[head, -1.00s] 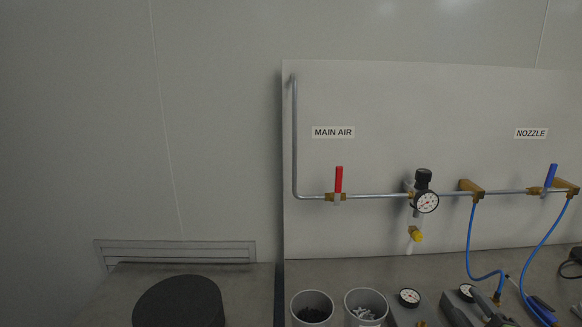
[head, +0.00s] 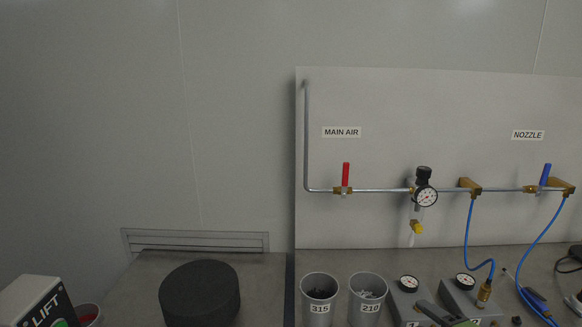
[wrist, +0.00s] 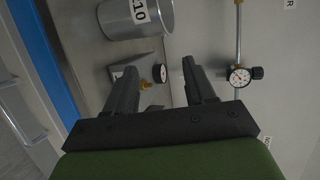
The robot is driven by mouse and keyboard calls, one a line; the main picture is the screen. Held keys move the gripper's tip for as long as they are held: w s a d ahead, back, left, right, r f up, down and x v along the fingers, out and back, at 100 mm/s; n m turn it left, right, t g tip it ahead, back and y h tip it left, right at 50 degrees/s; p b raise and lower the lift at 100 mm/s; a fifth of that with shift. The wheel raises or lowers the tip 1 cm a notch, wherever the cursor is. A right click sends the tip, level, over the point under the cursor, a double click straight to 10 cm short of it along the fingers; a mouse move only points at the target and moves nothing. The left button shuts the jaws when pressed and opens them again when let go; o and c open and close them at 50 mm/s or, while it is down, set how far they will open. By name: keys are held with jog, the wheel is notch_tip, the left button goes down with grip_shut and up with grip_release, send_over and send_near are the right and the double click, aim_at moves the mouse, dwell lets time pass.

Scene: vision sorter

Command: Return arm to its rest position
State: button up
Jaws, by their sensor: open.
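My gripper (wrist: 161,68) shows in the wrist view. Its two dark fingers are apart and nothing is held between them. Beyond the fingers, a grey cup (wrist: 135,15) with a label ending in 10 and a small gauge (wrist: 160,73) on a grey box show. A regulator gauge (wrist: 239,76) on a pipe is to the right of the fingers. I cannot make out my gripper for sure in the head view.
The head view shows cups 315 (head: 319,300) and 210 (head: 367,299), grey gauge boxes (head: 408,300), a blue hose (head: 468,235), a red valve handle (head: 346,174), a black round block (head: 200,293) and a LIFT box (head: 36,302). The wall at upper left is bare.

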jog(key=s+a+r+n+g+h+p, duration=0.1)
jog(key=s+a+n+g+p, duration=0.1)
jog(key=s+a+n+g, duration=0.35)
jog(key=s+a+r+n+g+p, duration=0.1)
jog(key=s+a+r+n+g, duration=0.15)
jog(key=a+n, duration=0.5)
jog(key=s+a+r+n+h+p, duration=0.2)
jog(key=s+r, duration=0.7)
jog(key=s, duration=0.5)
jog(key=shift+n+g+h+p, duration=0.3)
jog(key=shift+n+h+p, duration=0.1)
jog(key=shift+n+p, duration=0.15)
jog(key=shift+d, duration=0.1)
